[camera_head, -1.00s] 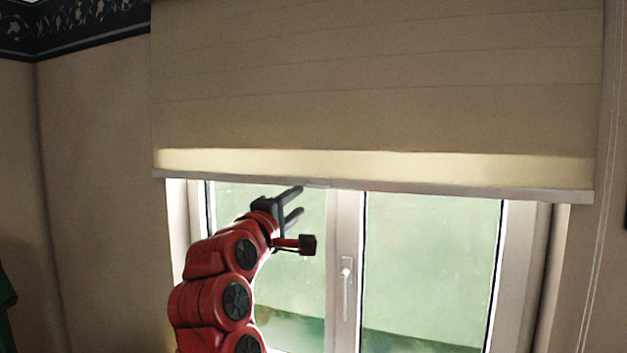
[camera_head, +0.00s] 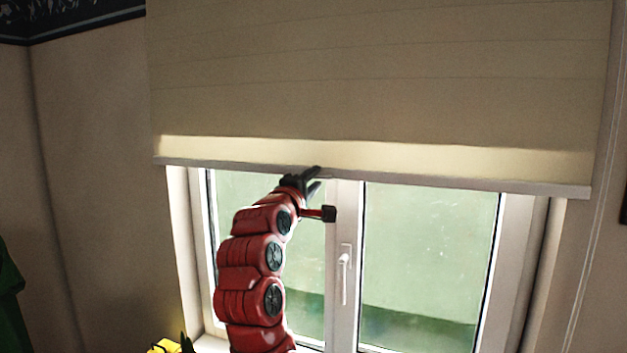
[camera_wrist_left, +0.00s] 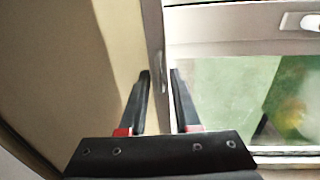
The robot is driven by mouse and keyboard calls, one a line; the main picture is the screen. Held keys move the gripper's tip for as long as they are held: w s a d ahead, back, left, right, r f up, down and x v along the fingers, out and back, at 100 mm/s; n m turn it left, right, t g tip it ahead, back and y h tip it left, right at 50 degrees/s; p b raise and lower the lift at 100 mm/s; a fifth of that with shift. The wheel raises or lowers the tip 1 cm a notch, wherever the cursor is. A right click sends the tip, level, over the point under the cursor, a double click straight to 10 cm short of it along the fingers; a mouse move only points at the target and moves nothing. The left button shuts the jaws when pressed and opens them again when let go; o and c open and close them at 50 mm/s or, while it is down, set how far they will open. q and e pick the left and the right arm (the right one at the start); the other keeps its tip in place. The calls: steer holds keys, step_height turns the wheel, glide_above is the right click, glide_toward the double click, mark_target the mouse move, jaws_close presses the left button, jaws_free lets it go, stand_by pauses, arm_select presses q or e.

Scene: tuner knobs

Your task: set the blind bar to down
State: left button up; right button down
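The blind bar (camera_head: 450,181) is a pale grey strip along the lower edge of the beige blind (camera_head: 380,75), and it hangs across the upper part of the window. My left gripper (camera_head: 318,178) reaches up from below to the bar, left of its middle. In the left wrist view the two dark fingers (camera_wrist_left: 161,73) are open, with the bar (camera_wrist_left: 155,35) running in line with the gap between them. I cannot tell whether a finger touches the bar. My right gripper is in neither view.
The window (camera_head: 430,265) behind has a white frame and a handle (camera_head: 345,270) on its central post, right of my left arm. A dark green object (camera_head: 10,300) stands at the left edge. Something yellow (camera_head: 163,346) shows at the bottom. The space below the bar at right is clear.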

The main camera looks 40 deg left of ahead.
arm_select(q)
jaws_close()
stand_by(1.2)
